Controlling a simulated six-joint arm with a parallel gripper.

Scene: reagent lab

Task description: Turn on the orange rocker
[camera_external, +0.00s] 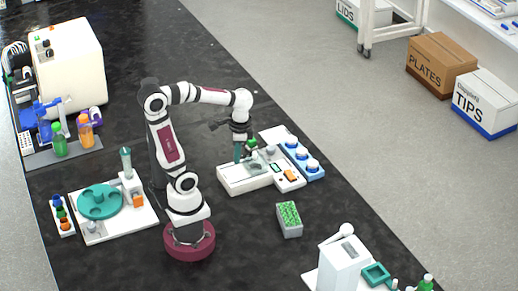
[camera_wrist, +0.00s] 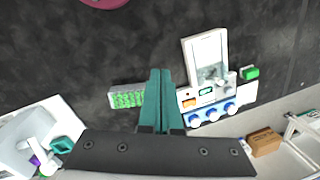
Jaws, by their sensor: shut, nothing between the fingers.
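The orange rocker (camera_external: 291,175) is a small orange switch on the front right panel of a white bench device (camera_external: 238,183). In the wrist view the rocker (camera_wrist: 189,103) is on the white device (camera_wrist: 197,49), beside a small green display (camera_wrist: 206,91). My gripper (camera_external: 238,158) is shut and empty, with its teal fingers pointing down over the left-back part of the device, apart from the rocker. In the wrist view the closed fingertips (camera_wrist: 160,71) lie left of the device. I cannot tell which way the rocker is tipped.
A blue-and-white rack with round-topped items (camera_external: 303,157) adjoins the device's right side. A green-filled box (camera_external: 289,220) stands in front. A white-and-teal instrument (camera_external: 345,262) is at the front right, and a teal turntable (camera_external: 99,202) at the left. Dark bench between them is clear.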

